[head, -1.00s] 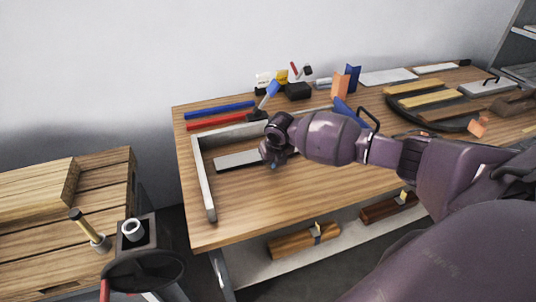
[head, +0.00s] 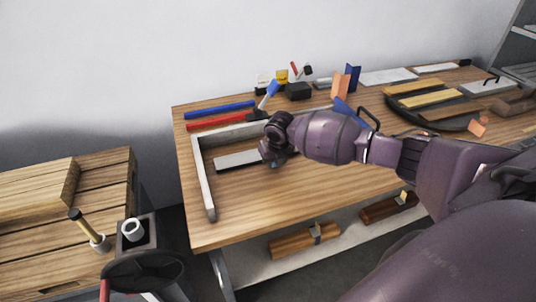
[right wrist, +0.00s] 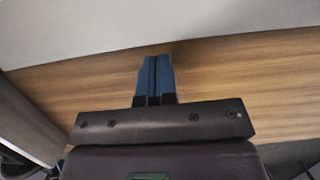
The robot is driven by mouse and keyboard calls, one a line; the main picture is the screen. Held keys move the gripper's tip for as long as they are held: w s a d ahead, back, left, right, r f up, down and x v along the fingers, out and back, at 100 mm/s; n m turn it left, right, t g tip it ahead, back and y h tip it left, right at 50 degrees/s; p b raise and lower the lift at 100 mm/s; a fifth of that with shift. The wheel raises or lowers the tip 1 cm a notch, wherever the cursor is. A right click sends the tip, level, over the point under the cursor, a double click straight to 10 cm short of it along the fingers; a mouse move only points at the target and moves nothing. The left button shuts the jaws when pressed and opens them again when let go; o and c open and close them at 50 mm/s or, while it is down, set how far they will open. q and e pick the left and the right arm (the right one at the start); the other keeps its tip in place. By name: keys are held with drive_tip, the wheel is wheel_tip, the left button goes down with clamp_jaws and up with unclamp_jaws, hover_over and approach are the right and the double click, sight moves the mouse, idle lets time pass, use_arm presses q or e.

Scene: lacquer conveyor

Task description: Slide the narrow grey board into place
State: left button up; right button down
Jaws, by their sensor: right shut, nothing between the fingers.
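The narrow grey board (head: 236,160) lies flat on the wooden workbench, inside the corner of a raised pale grey L-shaped frame (head: 203,180). Its left end is a little apart from the frame's left side. My right gripper (head: 270,162) is low over the bench at the board's right end and hides that end. In the right wrist view its fingers (right wrist: 155,75) are shut and empty, pointing at a pale surface along the top. I cannot tell there whether they touch it. My left gripper is not in view.
Blue (head: 220,109) and red (head: 215,122) bars lie behind the frame. Small tools and a black block (head: 298,91) stand at the back. A dark curved rack with wooden boards (head: 430,98) is at the right. Bare bench lies in front of the narrow board.

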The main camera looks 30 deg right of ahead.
drive_tip(key=shift+w+d+f, duration=0.1)
drive_tip(key=shift+w+d, duration=0.05)
drive_tip(key=shift+w, duration=0.3)
drive_tip(key=shift+w+d+b, duration=0.1)
drive_tip(key=shift+w+b, duration=0.4)
drive_tip(key=shift+b, duration=0.05)
drive_tip(key=shift+w+d, duration=0.1)
drive_tip(key=shift+w, duration=0.2)
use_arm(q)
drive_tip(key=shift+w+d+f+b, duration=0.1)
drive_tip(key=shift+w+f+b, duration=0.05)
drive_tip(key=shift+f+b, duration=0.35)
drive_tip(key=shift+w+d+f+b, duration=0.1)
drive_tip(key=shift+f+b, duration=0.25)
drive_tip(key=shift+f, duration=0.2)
use_arm(e)
drive_tip(key=shift+w+d, duration=0.2)
drive_tip(key=shift+w, duration=0.8)
